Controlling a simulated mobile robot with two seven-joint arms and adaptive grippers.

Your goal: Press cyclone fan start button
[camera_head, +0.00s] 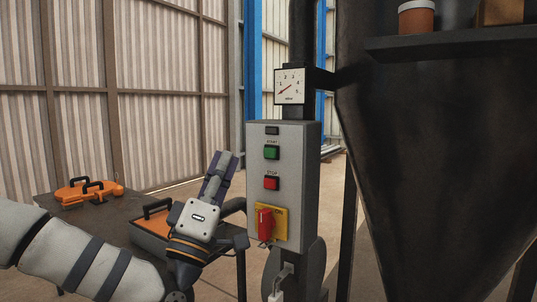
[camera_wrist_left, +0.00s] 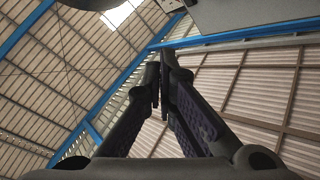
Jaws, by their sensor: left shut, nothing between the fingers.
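The green start button (camera_head: 271,152) sits on the upper front of a grey control box (camera_head: 306,170), under a START label. The red stop button (camera_head: 271,183) is below it. My left gripper (camera_head: 228,160) is shut and empty, pointing upward just left of the box. Its tips are at about the height of the start button in the picture and look apart from it. In the left wrist view the shut fingers (camera_wrist_left: 161,70) show against the roof and wall; a grey panel (camera_wrist_left: 235,14), probably the box, is at the upper right, and no button shows. My right gripper is not in view.
A red rotary switch (camera_head: 265,222) on a yellow plate is low on the box. A dial gauge (camera_head: 290,86) stands above it. A dark cone-shaped hopper (camera_head: 430,130) is at the right. A table (camera_head: 100,218) with orange cases (camera_head: 88,192) stands behind my left arm.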

